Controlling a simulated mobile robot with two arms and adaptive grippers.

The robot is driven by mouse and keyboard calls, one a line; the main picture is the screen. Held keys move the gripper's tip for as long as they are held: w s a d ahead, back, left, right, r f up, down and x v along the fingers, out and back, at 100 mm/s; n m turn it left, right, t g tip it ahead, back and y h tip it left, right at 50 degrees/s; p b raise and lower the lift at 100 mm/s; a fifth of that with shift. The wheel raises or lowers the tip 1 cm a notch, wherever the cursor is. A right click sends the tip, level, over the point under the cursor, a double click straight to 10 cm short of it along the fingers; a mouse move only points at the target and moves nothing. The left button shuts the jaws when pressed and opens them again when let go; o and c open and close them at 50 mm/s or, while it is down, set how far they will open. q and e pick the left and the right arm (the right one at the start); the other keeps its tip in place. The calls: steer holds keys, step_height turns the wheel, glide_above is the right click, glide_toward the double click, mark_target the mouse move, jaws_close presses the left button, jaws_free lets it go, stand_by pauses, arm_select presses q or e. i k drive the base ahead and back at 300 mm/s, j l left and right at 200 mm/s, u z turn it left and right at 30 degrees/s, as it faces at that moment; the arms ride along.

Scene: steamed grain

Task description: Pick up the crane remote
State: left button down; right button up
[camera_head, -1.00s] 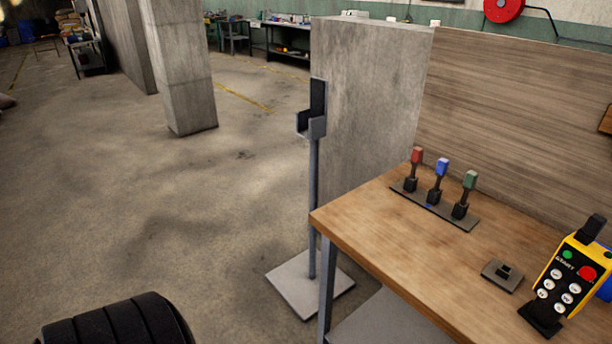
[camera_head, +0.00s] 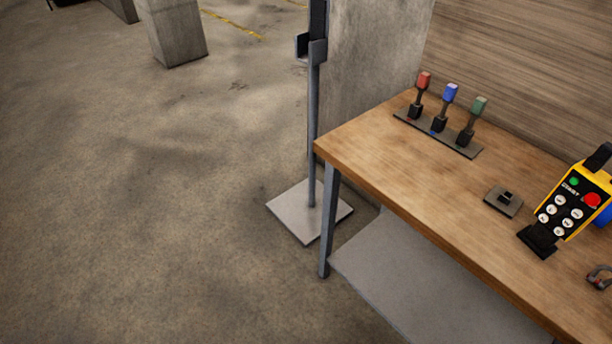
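The crane remote (camera_head: 572,203) is a yellow box with a black face, a green button, a red button and several white buttons. It stands tilted on a dark stand at the right side of the wooden table (camera_head: 400,205). Neither of my grippers shows in this view.
Three levers, red, blue and green, stand on a dark plate (camera_head: 440,136) on the table. A small dark block (camera_head: 503,201) lies near the remote. A metal post with a square base (camera_head: 310,222) stands left of the table.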

mark_target(541, 237)
steer(key=z, duration=1.6)
